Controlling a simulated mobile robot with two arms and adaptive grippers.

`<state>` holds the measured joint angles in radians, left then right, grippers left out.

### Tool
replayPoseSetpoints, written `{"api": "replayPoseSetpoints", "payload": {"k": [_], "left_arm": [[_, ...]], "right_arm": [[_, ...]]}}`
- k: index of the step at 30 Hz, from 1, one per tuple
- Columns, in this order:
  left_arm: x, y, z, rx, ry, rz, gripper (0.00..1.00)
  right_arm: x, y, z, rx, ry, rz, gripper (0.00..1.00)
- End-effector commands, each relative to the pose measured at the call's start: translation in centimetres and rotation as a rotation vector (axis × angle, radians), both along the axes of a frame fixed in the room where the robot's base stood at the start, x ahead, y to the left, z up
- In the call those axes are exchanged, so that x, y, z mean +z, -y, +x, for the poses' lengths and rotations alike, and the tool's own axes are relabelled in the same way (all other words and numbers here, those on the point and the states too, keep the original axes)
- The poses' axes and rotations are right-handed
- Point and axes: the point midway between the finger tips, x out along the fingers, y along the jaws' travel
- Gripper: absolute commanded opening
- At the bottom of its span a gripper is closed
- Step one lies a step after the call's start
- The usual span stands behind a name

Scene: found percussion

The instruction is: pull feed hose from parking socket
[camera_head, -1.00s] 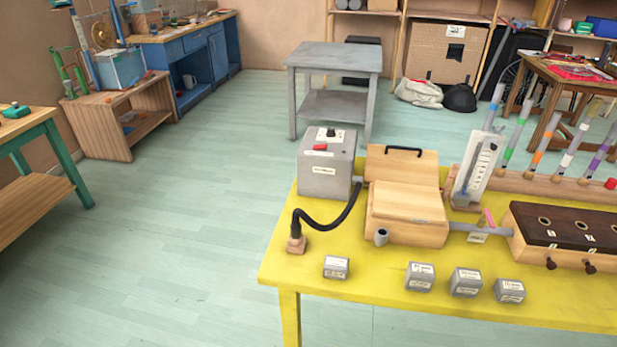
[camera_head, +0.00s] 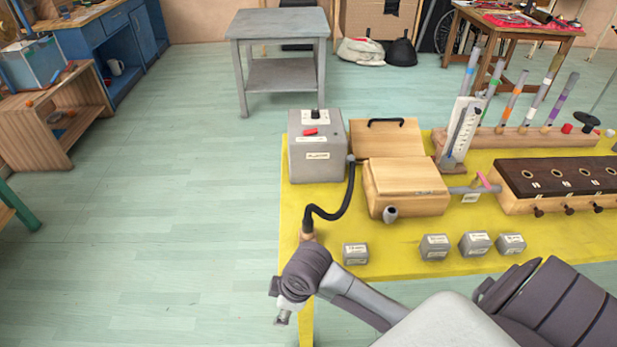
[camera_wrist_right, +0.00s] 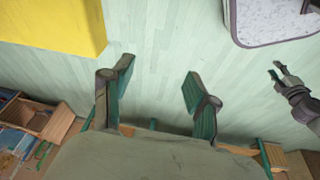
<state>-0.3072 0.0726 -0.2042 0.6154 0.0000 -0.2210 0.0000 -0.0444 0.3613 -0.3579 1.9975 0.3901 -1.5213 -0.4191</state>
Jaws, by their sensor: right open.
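The black feed hose (camera_head: 345,200) runs from the grey box (camera_head: 318,170) down to the near left corner of the yellow table. Its end stands in the small wooden parking socket (camera_head: 307,237), which my right arm partly hides. My right arm reaches in from the lower right of the head view, its joint just in front of the socket. In the right wrist view my right gripper (camera_wrist_right: 157,83) is open and empty, over the floor beside the table. My left gripper (camera_wrist_right: 278,70) shows at the right of that view, its small fingers apart and empty.
The yellow table (camera_head: 400,262) also holds a wooden box (camera_head: 405,190), small grey blocks (camera_head: 356,253) and a dark-topped unit (camera_head: 560,178). A grey side table (camera_head: 280,25) stands behind. The floor left of the yellow table is clear.

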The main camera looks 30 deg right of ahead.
Motion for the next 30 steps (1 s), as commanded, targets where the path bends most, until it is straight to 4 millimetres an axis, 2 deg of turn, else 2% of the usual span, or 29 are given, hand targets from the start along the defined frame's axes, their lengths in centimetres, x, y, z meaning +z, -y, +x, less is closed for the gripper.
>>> {"api": "replayPoseSetpoints", "payload": {"k": [1,5,7,12,15,19,21,24,26,30], "left_arm": [[0.1,0.0,0.0,0.0,-0.001,0.0,0.4],[0.2,-0.2,0.2,0.0,0.003,0.002,0.4],[0.2,-0.4,0.4,0.0,0.005,0.004,0.4],[0.4,-0.6,0.9,0.003,0.013,0.007,0.4],[0.5,-0.7,1.0,0.004,0.015,0.007,0.4],[0.6,-0.7,1.1,0.004,0.016,0.007,0.4],[0.6,-0.7,1.1,0.004,0.017,0.007,0.4],[0.6,-0.7,1.1,0.004,0.017,0.007,0.4],[0.7,-0.7,1.1,0.004,0.017,0.007,0.4],[0.9,-0.6,1.1,0.003,0.016,0.008,0.4]], "right_arm": [[0.9,0.4,1.5,0.071,0.01,-0.023,0.59],[3.0,1.6,4.4,0.266,0.005,-0.081,0.59],[4.6,2.9,6.3,0.382,-0.003,-0.124,0.59],[10.6,8.4,10.7,0.655,-0.055,-0.236,0.59],[14.3,11.6,12.2,0.765,-0.088,-0.268,0.59],[18.0,14.6,13.1,0.851,-0.117,-0.281,0.59],[19.2,15.5,13.2,0.877,-0.124,-0.281,0.59],[19.7,16.1,13.2,0.896,-0.13,-0.278,0.59],[19.5,16.1,13.2,0.901,-0.132,-0.276,0.59],[17.7,16.1,13.2,0.901,-0.133,-0.275,0.59]]}}
